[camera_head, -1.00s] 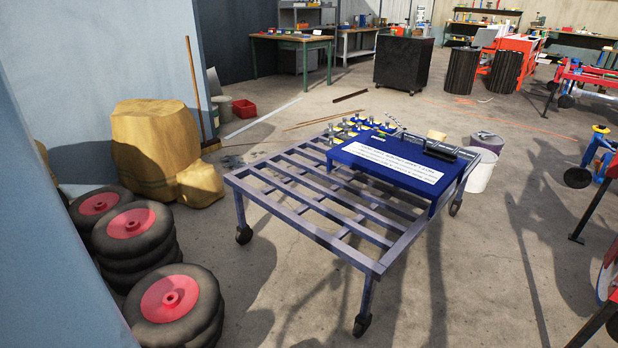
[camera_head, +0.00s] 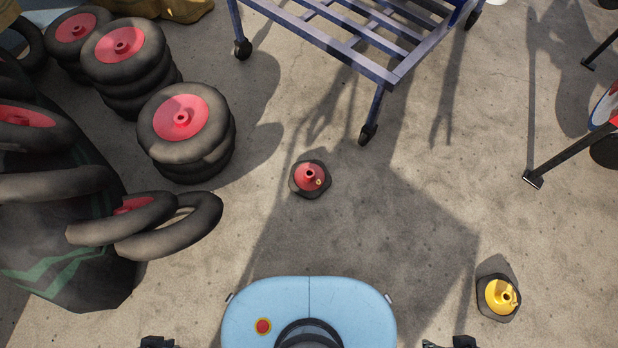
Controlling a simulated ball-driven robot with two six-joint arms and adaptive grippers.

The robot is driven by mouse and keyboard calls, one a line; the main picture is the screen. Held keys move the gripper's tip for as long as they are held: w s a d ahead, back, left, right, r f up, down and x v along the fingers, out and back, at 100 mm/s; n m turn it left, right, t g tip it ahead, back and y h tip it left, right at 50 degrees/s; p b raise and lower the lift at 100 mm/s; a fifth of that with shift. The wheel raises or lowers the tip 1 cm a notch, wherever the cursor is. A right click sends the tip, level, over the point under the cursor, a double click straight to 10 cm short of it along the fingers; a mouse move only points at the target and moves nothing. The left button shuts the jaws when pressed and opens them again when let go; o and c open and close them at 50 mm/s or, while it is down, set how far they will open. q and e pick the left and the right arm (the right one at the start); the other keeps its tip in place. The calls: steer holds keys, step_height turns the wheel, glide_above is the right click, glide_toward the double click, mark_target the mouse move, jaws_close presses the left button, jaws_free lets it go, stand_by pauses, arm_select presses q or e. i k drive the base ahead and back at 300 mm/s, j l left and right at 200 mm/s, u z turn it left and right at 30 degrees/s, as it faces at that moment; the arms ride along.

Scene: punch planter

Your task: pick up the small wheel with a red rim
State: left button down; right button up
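A small wheel with a red rim (camera_head: 309,178) and a dark tyre lies flat on the concrete floor, near the middle of the view. A similar small wheel with a yellow rim (camera_head: 498,297) lies at the lower right. Nothing touches the red-rimmed small wheel. Dark parts that seem to be my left gripper (camera_head: 158,342) and my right gripper (camera_head: 464,342) just show at the bottom edge, well apart from both small wheels. They are mostly cut off, so their fingers cannot be made out.
Stacks of large red-rimmed wheels (camera_head: 184,125) stand at the upper left. Loose tyres (camera_head: 172,228) and a dark sack-like bundle (camera_head: 75,250) are at the left. A blue metal cart (camera_head: 401,72) stands at the top. The floor around the small red-rimmed wheel is clear.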

mark_target(303, 176)
steer(key=i+l, duration=0.35)
steer(key=i+l+u, duration=0.15)
steer(key=l+u, duration=0.25)
steer(key=i+l+u, duration=0.1)
steer(key=u, duration=0.3)
steer(key=l+u, duration=0.45)
steer(key=u, duration=0.3)
steer(key=i, duration=0.05)
